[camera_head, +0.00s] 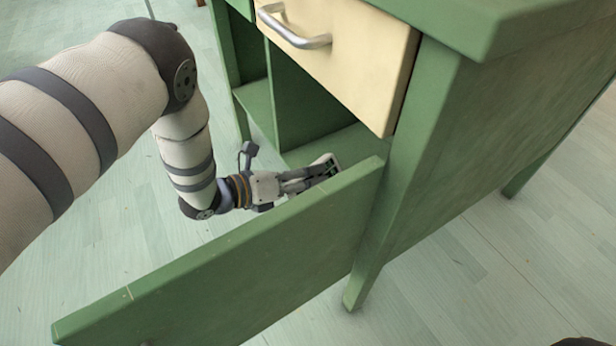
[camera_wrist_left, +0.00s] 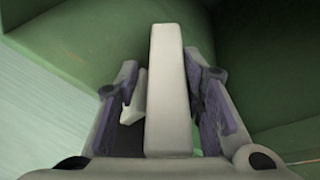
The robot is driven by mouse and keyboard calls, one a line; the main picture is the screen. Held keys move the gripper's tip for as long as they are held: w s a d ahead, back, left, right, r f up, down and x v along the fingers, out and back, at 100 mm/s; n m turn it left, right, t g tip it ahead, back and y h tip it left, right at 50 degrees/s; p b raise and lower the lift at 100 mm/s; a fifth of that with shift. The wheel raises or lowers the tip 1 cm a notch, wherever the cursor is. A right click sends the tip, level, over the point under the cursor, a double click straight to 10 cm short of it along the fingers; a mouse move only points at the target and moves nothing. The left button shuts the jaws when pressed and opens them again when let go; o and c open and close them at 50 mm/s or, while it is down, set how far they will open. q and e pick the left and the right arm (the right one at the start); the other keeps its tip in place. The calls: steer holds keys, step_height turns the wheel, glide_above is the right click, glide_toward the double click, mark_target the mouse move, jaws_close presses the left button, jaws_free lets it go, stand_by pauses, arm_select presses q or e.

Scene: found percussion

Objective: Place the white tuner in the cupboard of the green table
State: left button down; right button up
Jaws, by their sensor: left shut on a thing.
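The white tuner (camera_wrist_left: 166,85) is a pale slab held between the fingers of my left gripper (camera_head: 318,177) (camera_wrist_left: 168,110). In the head view a white edge and a dark face of the tuner (camera_head: 331,163) show at the fingertips. The gripper is at the opening of the cupboard (camera_head: 350,146) in the green table (camera_head: 440,130), just behind the top edge of its open door (camera_head: 225,270). Green cupboard surfaces surround the tuner in the left wrist view. Whether the tuner touches the cupboard floor cannot be told. My right gripper is not in view.
The green door swings out toward the front left, close to my left gripper. A cream drawer front (camera_head: 345,55) with a metal handle (camera_head: 292,32) is above the opening. A green divider (camera_head: 300,100) stands left of the compartment. Pale wooden floor (camera_head: 110,240) is clear.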

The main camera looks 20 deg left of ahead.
arm_select(q)
steer(key=c, duration=1)
jaws_free()
steer(key=shift+c, duration=0.2)
